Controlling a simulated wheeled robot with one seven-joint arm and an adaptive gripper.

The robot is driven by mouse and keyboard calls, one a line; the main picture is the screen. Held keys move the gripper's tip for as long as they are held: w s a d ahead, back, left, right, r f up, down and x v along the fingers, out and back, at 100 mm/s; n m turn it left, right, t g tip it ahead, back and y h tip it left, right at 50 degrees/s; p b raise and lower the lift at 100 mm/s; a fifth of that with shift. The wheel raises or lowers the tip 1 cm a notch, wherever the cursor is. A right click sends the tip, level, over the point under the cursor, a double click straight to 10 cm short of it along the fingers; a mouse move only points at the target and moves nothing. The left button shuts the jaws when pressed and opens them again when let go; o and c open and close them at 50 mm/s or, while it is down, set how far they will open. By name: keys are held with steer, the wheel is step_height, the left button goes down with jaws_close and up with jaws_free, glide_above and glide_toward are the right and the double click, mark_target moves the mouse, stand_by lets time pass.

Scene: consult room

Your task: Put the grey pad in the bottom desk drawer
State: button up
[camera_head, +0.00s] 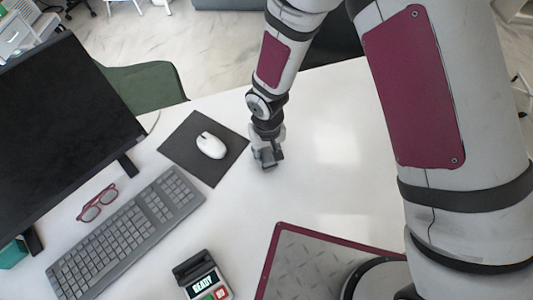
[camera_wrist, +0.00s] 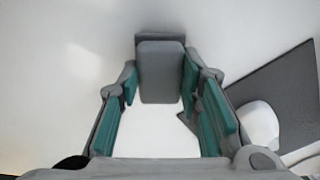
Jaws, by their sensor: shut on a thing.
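The grey pad (camera_wrist: 160,75) is a small rounded grey block. It sits between the green-lined fingers of my gripper (camera_wrist: 160,88), which is shut on it. In the head view my gripper (camera_head: 267,154) points down over the white desk (camera_head: 335,165), just right of the mouse mat. Whether the pad touches the desk top is hard to tell. The bottom desk drawer is not visible in either view.
A dark mouse mat (camera_head: 180,150) with a white mouse (camera_head: 211,145) lies left of my gripper. A green chair (camera_head: 145,85) stands behind. The desk right of my gripper is clear.

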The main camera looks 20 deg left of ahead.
mark_target(267, 154)
steer(key=shift+f, duration=0.55)
steer(key=shift+f, duration=0.15)
steer(key=o, duration=1.1)
steer(key=shift+o, duration=0.2)
step_height(267, 154, up, 12)
steer(key=shift+b, duration=0.4)
steer(key=shift+r, duration=0.2)
